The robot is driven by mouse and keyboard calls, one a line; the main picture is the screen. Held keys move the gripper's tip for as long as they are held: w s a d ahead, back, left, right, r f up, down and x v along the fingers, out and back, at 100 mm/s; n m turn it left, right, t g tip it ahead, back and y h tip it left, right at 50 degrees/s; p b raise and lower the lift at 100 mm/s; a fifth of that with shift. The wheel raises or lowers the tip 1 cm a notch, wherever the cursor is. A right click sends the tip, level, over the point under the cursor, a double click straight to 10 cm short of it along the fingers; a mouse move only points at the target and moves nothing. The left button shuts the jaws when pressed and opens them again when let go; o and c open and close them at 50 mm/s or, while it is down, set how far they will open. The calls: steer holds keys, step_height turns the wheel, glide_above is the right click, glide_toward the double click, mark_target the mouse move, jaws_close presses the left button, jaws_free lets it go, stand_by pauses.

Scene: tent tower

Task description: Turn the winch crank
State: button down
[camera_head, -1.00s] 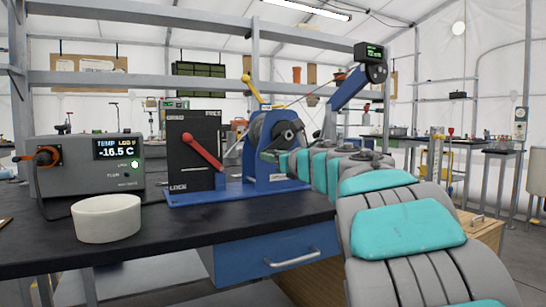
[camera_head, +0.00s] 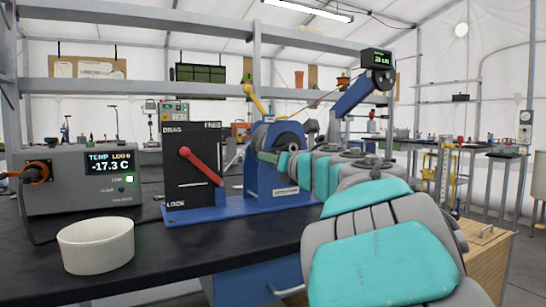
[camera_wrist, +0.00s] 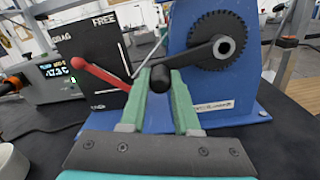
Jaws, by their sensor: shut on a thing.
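The blue winch (camera_head: 265,165) stands on a blue base plate on the dark bench. In the wrist view, its frame (camera_wrist: 235,85) carries a black toothed wheel, and the dark winch crank (camera_wrist: 205,53) reaches down-left from the hub. The crank's black handle (camera_wrist: 160,77) lies between the green fingers of my gripper (camera_wrist: 164,82), which is shut on it. In the head view my gripper (camera_head: 268,157) is at the winch's front, and my arm hides part of the winch's right side. A red lever (camera_head: 200,165) sits on the black panel marked DRAG, FREE and LOCK.
A grey temperature box (camera_head: 70,187) reading -17.3 C stands at the left, with a white bowl (camera_head: 95,246) in front of it. A yellow-knobbed lever (camera_head: 254,97) rises above the winch. A blue post with a small display (camera_head: 376,56) stands behind right.

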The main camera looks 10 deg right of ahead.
steer(key=c, duration=0.6)
jaws_free()
steer(key=shift+c, duration=0.2)
steer(key=v, duration=0.7)
steer(key=shift+s+b, duration=0.4)
steer(key=shift+d, duration=0.1)
